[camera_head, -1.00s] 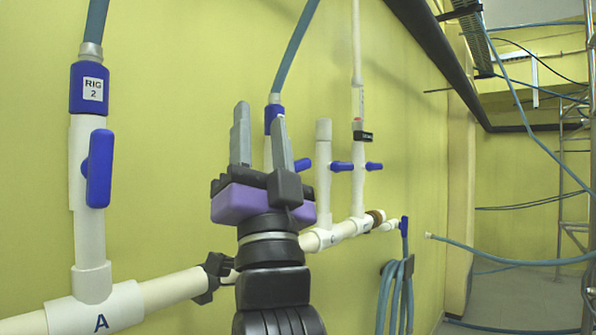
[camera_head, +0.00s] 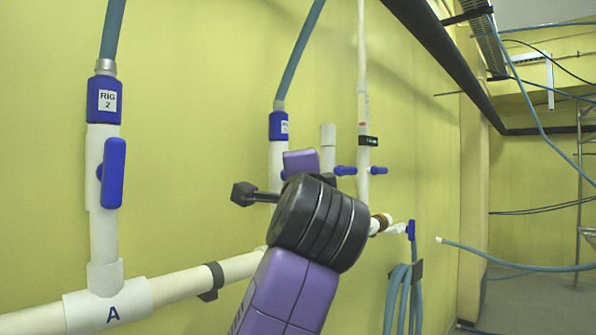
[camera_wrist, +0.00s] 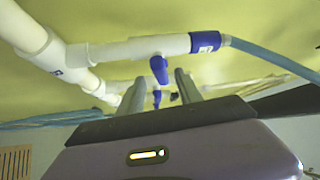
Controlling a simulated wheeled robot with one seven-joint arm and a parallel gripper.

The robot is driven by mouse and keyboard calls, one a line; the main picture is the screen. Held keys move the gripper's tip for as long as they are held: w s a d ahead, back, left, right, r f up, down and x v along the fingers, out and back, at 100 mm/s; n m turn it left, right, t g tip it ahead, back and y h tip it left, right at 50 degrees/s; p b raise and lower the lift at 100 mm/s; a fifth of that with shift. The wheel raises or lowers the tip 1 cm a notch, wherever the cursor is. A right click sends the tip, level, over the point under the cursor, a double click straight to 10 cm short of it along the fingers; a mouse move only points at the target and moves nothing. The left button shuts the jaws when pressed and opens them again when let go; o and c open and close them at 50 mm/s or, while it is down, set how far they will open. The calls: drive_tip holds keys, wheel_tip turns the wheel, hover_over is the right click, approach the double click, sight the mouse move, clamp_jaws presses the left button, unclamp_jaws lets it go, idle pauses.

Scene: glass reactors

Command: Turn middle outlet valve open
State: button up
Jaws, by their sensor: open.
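In the wrist view, a white branch pipe (camera_wrist: 150,47) with a blue collar (camera_wrist: 205,42) carries a blue valve handle (camera_wrist: 159,69). The handle sticks out across the pipe. My gripper (camera_wrist: 162,84) is open, with the handle showing between and just past its two grey fingers; I cannot tell whether they touch it. In the head view, this appears to be the second pipe from the left (camera_head: 278,160), with a blue collar (camera_head: 278,126).
On the left stands the RIG 2 pipe, its blue handle (camera_head: 113,173) lying along it, above the tee marked A (camera_head: 113,314). Two more blue handles (camera_head: 345,170) (camera_head: 379,171) are to the right. A coiled blue hose (camera_head: 400,295) hangs at lower right.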

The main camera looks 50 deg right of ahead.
drive_tip(key=shift+p+x, duration=0.3)
drive_tip(key=shift+x, duration=2.3)
clamp_jaws()
